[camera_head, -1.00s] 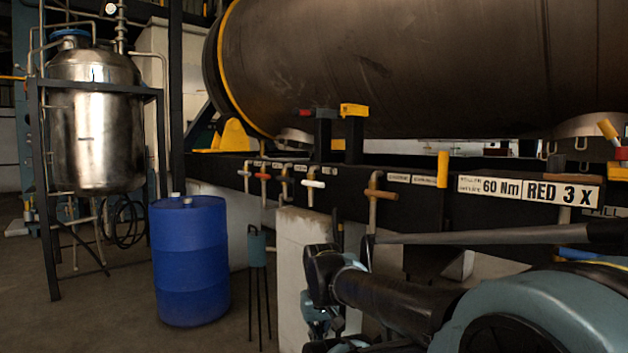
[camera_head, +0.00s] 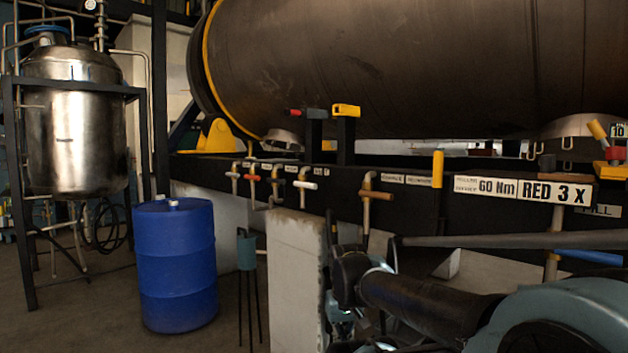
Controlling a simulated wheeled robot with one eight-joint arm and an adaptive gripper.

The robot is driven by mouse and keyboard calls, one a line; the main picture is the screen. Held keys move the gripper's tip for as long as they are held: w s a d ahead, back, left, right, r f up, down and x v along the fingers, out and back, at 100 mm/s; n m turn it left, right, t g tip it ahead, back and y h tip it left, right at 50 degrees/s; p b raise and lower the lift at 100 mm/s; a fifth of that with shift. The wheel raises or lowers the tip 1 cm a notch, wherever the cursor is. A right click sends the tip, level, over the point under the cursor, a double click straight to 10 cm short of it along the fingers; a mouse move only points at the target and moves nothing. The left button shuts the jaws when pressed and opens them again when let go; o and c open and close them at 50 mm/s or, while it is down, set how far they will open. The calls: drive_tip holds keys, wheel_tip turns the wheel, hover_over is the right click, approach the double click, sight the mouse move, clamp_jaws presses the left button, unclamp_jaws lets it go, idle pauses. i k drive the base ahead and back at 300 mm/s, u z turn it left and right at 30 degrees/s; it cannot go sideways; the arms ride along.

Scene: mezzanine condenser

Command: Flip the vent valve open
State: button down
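Several small valves line the black beam; I cannot tell which is the vent valve. They include a red-handled valve (camera_head: 252,178), a white-handled valve (camera_head: 304,185) and a larger valve with an orange-brown handle (camera_head: 376,194). Two top levers stand higher, one red-ended (camera_head: 293,113) and one yellow (camera_head: 346,110). A yellow upright handle (camera_head: 437,169) stands farther right. My arm reaches in from the lower right.
A blue drum (camera_head: 176,265) stands at left, beside a teal stand (camera_head: 246,250) on thin legs. A pale concrete block (camera_head: 296,270) is under the beam. A steel tank (camera_head: 75,125) is at far left. Labels (camera_head: 522,190) mark the beam. Open floor lies front left.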

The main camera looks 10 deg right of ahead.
sight(301, 184)
drive_tip(key=z, duration=0.05)
drive_tip(key=i, duration=1)
drive_tip(key=u, duration=0.05)
